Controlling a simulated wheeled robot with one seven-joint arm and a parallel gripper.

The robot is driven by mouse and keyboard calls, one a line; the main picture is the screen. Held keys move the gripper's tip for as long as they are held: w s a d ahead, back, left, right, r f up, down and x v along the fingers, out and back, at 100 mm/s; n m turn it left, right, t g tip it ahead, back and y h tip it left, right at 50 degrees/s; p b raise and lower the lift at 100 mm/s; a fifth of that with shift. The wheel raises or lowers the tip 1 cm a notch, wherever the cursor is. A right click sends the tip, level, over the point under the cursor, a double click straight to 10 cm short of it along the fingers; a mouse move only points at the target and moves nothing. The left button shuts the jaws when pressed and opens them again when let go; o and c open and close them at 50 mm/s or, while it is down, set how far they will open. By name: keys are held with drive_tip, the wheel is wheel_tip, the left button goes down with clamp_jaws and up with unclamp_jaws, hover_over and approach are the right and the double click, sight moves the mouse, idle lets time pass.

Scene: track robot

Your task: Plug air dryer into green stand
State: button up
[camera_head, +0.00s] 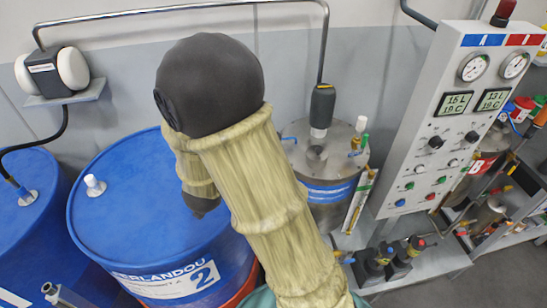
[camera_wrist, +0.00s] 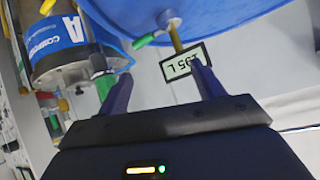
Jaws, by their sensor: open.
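I cannot pick out the air dryer or the green stand with certainty in either view. In the head view, several small dark devices (camera_head: 371,263) with coloured tips stand on the low shelf right of centre. My arm fills the middle of that view, and my gripper is hidden there. In the wrist view, my gripper (camera_wrist: 160,72) is open, with its two blue fingers apart and nothing held between them. A small display reading 195 L (camera_wrist: 180,63) and a brass-coloured stem sit just beyond the fingers, near a green handle (camera_wrist: 146,41).
In the head view, a blue drum marked 2 (camera_head: 125,215) stands left of my arm. A steel vessel (camera_head: 335,150) stands behind it. A gauge panel (camera_head: 440,150) rises on the right. In the wrist view, a labelled steel cylinder (camera_wrist: 75,65) is close to the left finger.

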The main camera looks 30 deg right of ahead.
drive_tip(key=s+d+r+m+h+b, duration=0.1)
drive_tip(key=s+m+h, duration=0.3)
drive_tip(key=h, duration=0.6)
drive_tip(key=shift+s+d+r+g+h+b, duration=0.4)
drive_tip(key=shift+s+d, duration=0.3)
drive_tip(key=shift+d, duration=0.2)
drive_tip(key=p+x, duration=0.4)
drive_tip(key=x, duration=0.8)
drive_tip(key=shift+d, duration=0.1)
